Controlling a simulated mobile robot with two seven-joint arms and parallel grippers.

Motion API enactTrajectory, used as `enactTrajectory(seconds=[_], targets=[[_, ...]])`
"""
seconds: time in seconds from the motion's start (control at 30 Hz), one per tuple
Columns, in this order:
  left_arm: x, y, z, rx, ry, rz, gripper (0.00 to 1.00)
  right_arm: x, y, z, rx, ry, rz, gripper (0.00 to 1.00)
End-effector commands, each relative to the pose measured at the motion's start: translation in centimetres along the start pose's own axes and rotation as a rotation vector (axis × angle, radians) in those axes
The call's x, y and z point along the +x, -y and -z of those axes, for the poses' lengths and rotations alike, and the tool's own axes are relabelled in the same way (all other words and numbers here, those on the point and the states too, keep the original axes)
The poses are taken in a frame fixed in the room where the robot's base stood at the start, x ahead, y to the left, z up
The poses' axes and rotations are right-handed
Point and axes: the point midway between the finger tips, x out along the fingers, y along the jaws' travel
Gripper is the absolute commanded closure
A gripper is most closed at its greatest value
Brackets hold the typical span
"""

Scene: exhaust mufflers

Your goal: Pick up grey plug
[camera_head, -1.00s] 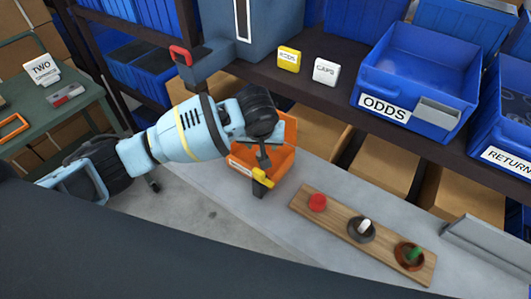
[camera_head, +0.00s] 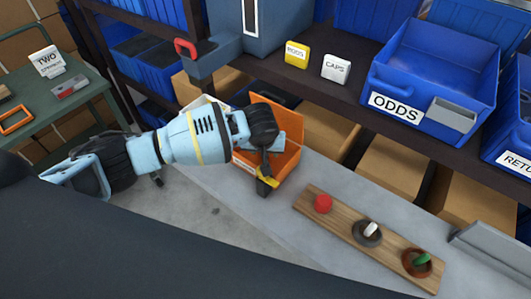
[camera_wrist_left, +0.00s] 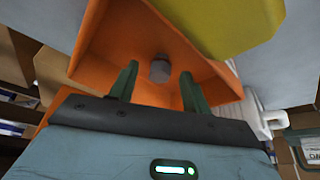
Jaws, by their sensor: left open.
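A small grey plug (camera_wrist_left: 160,69) sits inside the orange bin (camera_wrist_left: 105,30) in the left wrist view, between and a little beyond the fingertips of my left gripper (camera_wrist_left: 158,74). The two dark green fingers are apart, and I see no contact with the plug. In the head view my left gripper (camera_head: 266,178) is at the front side of the orange bin (camera_head: 284,163), pointing down. The plug cannot be made out in that view. My right gripper is in neither view.
A wooden board (camera_head: 345,233) with red, white and green pieces lies on the grey bench right of the bin. A shelf behind holds a blue ODDS bin (camera_head: 395,108) and yellow and white label blocks. A yellow shape (camera_wrist_left: 225,22) fills the wrist view's upper right.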

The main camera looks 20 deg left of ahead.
Motion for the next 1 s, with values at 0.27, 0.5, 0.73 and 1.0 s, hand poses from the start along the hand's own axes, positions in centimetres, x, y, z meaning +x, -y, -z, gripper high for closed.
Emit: enactTrajectory(seconds=[0.27, 0.5, 0.73, 1.0], targets=[[-0.1, 0.0, 0.1, 0.0, -0.003, -0.001, 0.6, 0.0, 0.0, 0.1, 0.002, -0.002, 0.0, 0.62], [-0.1, 0.0, 0.1, 0.0, -0.003, -0.001, 0.91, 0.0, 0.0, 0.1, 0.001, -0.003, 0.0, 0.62], [-0.1, 0.0, 0.1, 0.0, -0.003, -0.001, 1.0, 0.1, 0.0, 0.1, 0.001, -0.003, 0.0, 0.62], [-2.2, -0.1, 1.1, -0.002, -0.007, -0.004, 1.0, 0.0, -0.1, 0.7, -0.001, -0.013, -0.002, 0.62]])
